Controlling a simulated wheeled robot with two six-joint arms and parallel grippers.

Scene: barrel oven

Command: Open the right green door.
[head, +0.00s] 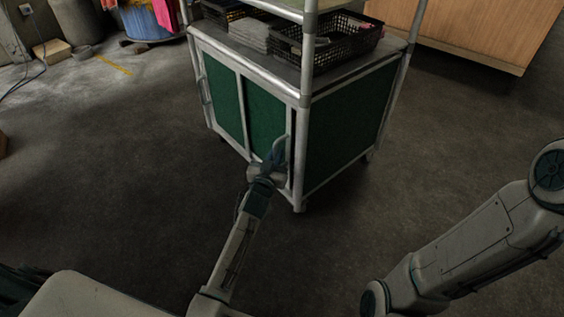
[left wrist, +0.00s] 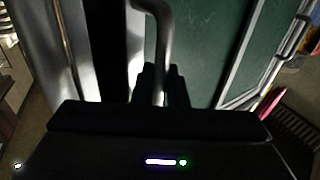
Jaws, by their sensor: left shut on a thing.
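The right green door (head: 264,118) is on the front of a metal-framed cabinet, and its green panel also shows in the left wrist view (left wrist: 205,45). Its curved metal handle (left wrist: 160,40) is near the door's right edge. My left gripper (head: 275,158) is shut on this handle, with its dark fingers (left wrist: 162,88) on both sides of the bar. A dark strip shows between the door's right edge and the corner post; I cannot tell surely whether the door stands slightly ajar. My right gripper is out of view.
The left green door (head: 223,95) is beside it, with its own handle (head: 205,90). Black baskets (head: 345,38) stand on the cabinet top. A wooden counter (head: 465,30) is behind right. The floor (head: 120,165) left of the cabinet is clear.

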